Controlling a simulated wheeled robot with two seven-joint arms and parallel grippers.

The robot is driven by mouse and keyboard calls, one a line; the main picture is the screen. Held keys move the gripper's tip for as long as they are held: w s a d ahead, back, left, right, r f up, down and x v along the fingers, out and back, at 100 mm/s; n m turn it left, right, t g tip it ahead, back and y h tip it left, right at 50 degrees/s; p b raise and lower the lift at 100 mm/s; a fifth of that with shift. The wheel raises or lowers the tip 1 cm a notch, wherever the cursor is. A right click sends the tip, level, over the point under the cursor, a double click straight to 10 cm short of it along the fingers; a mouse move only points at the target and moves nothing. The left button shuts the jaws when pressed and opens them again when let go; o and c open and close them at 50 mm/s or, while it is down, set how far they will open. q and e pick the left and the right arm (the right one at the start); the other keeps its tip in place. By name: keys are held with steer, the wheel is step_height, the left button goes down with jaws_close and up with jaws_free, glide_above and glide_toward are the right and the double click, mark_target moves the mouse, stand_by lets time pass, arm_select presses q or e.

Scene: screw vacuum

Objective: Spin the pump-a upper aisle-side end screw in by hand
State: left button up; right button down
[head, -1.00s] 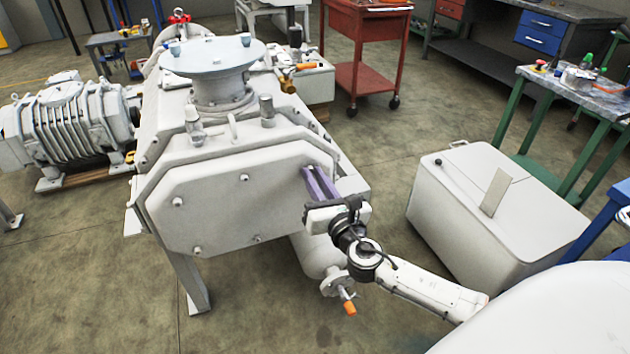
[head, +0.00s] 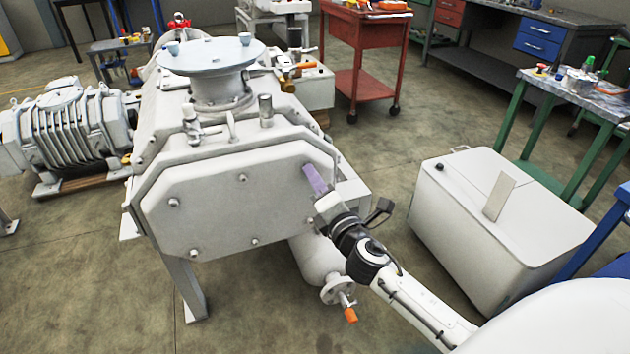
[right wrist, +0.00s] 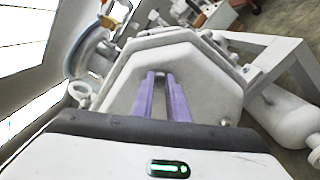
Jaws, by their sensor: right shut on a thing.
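The large pale grey pump (head: 225,205) stands in the middle of the head view, its end plate facing me. Several small screw heads show on the plate, one at its top middle (head: 243,178). My right gripper (head: 308,169) reaches the upper right of the plate with its purple fingers pointing at it. In the right wrist view the purple fingers (right wrist: 160,76) are nearly together, shut on the small end screw (right wrist: 160,73) at their tips. The screw is mostly hidden by the fingers, so I cannot tell how deep it sits. My left gripper is not in view.
A white box-shaped tank (head: 490,235) stands right of my right arm. A pipe with an orange-tipped valve (head: 350,314) hangs below the wrist. A finned machine (head: 75,130) is at the left, a red cart (head: 355,60) behind. The floor in front is clear.

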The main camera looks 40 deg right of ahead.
steer(key=shift+f+m, duration=0.1)
steer(key=shift+m, duration=1)
steer(key=c, duration=1.7)
jaws_free()
steer(key=shift+s, duration=0.15)
steer(key=v, duration=1)
steer(key=shift+s+b, duration=0.1)
steer(key=shift+b, duration=0.25)
